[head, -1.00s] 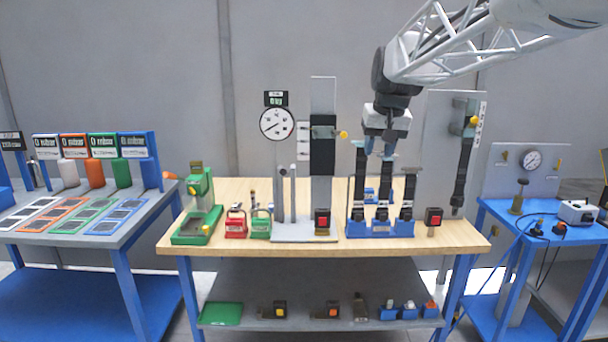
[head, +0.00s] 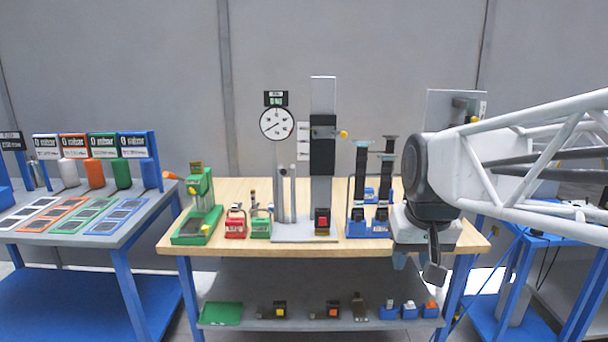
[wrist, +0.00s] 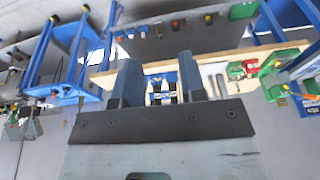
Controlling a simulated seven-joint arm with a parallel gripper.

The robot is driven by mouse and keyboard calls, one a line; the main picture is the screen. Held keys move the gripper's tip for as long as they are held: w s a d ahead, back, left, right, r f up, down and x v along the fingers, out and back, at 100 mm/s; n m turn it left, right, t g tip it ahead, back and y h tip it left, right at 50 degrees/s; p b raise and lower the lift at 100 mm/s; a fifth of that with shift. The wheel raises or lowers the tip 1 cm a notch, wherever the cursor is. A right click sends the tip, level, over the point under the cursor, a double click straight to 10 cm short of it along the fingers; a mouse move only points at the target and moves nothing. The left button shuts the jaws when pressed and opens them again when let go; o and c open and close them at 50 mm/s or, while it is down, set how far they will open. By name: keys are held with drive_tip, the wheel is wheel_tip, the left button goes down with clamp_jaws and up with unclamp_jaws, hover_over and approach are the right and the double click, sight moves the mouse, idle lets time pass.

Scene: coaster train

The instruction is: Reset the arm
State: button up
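My gripper (head: 402,262) is in front of the right part of the wooden workbench (head: 345,248), near its front edge. My arm reaches in from the right and hides part of the blue rack (head: 365,231) and things behind. In the wrist view my gripper's two blue fingers (wrist: 160,78) stand apart, with a gap and nothing held between them. The blue rack shows in the background beyond that gap. Dark upright pieces stand in the rack.
The bench also holds a green press (head: 198,210), small red (head: 236,222) and green (head: 261,224) fixtures, and a tall gauge stand (head: 323,160). A table with coloured panels (head: 85,228) is at left. A blue table (head: 512,240) is partly behind my arm at right.

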drive_tip(key=s+f, duration=0.9)
drive_tip(key=s, duration=0.3)
drive_tip(key=shift+s+d, duration=0.2)
drive_tip(key=shift+s, duration=0.1)
